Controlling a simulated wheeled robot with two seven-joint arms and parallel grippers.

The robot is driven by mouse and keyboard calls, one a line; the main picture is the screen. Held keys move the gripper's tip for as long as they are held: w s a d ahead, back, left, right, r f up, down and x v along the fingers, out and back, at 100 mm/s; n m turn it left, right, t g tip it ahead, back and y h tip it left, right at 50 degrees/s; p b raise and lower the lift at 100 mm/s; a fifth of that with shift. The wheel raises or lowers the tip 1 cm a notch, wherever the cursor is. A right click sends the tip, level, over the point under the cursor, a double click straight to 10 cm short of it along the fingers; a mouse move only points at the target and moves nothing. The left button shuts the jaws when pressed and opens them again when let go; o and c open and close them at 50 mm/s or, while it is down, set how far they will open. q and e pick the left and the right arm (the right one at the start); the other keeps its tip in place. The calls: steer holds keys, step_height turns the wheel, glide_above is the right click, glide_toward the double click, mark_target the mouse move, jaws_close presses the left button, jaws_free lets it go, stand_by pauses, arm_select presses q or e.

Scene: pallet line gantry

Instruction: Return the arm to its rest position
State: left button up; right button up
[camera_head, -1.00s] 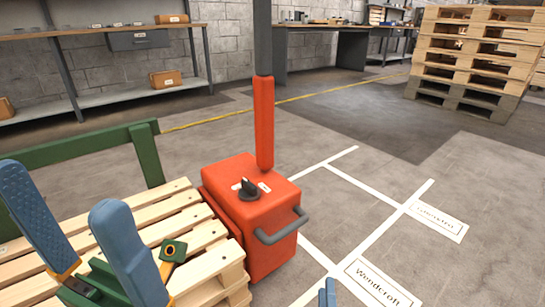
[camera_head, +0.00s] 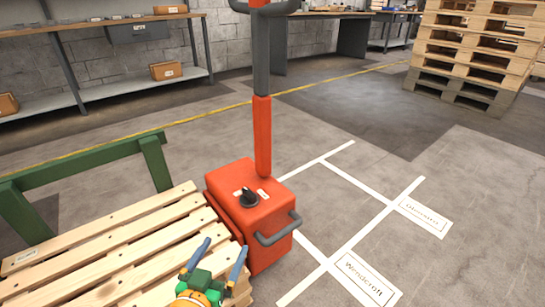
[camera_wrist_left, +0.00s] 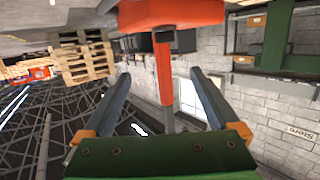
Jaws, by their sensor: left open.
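My left gripper (camera_head: 215,258) is low in the head view, in front of the slatted wooden pallet, its two blue fingers apart and empty. In the left wrist view its fingers (camera_wrist_left: 160,95) stand wide with nothing between them in the grip. The red pallet truck (camera_head: 250,205) with a black knob on top stands beside the pallet's right end. Its red and grey handle post (camera_head: 262,130) rises upright. My left gripper is apart from the knob, to its lower left in the picture. My right gripper is not in view.
The wooden pallet (camera_head: 110,250) fills the lower left, with a green frame (camera_head: 90,160) behind it. White floor markings (camera_head: 350,230) lie to the right on clear floor. A stack of pallets (camera_head: 475,60) stands far right. Shelves (camera_head: 120,80) line the back wall.

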arm_select(q)
steer(key=s+a+f+g+y+p, duration=0.2)
steer(key=s+a+f+g+p, duration=0.15)
steer(key=s+f+g, duration=0.5)
steer(key=s+a+f+g+y+p, duration=0.15)
steer(key=s+f+g+p, duration=0.3)
steer(key=s, duration=0.75)
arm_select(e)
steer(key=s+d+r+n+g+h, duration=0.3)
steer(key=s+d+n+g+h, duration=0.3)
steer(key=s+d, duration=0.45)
arm_select(q)
steer(key=s+a+r+p, duration=0.1)
steer(key=s+r+p, duration=0.5)
steer(key=p, duration=1.1)
steer(key=s+a+r+g+p, duration=0.1)
steer(key=s+a+r+p, duration=0.1)
steer(key=s+r+p, duration=0.5)
steer(key=shift+s+r+p, duration=0.3)
steer(key=shift+r+p, duration=2.4)
steer(key=shift+p, duration=2.8)
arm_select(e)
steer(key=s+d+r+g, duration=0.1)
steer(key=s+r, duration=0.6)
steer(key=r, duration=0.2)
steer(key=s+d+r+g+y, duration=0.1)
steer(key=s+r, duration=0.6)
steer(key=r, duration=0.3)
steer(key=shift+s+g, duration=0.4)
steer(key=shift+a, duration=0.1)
